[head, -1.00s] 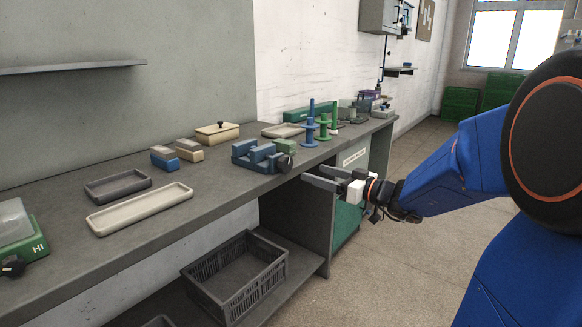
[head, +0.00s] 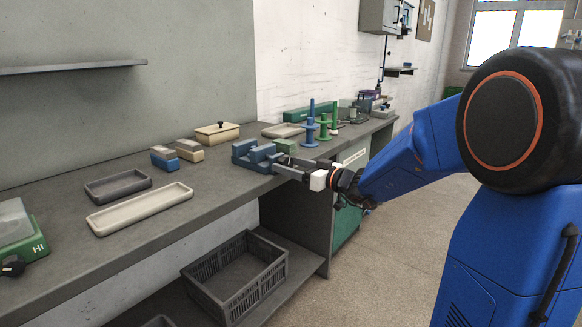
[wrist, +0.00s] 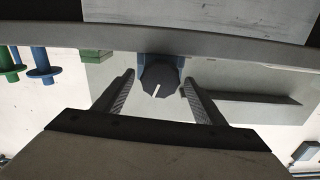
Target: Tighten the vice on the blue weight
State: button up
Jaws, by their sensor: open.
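The blue vice (head: 241,156) stands at the bench's front edge. A blue block (head: 262,152) shows at its top; I cannot tell whether it is a jaw or the clamped weight. A blue block with a grey top (head: 164,160) stands apart to the left. In the wrist view, the vice's dark round knob (wrist: 162,85), with a white mark, shows between my fingers. My gripper (head: 280,164) is open, its fingers reaching to the vice's front at the knob. In the head view they mostly hide the knob. Finger contact with the knob cannot be told.
A tan block (head: 189,152) and a lidded box (head: 217,132) are left of the vice. A green block (head: 286,146) is close behind it. Blue and green spindles (head: 311,128) stand to the right. Two trays (head: 140,208) lie at left; a dark crate (head: 237,278) is below.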

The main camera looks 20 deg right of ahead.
jog(key=c, duration=1.1)
jog(key=shift+o, duration=0.2)
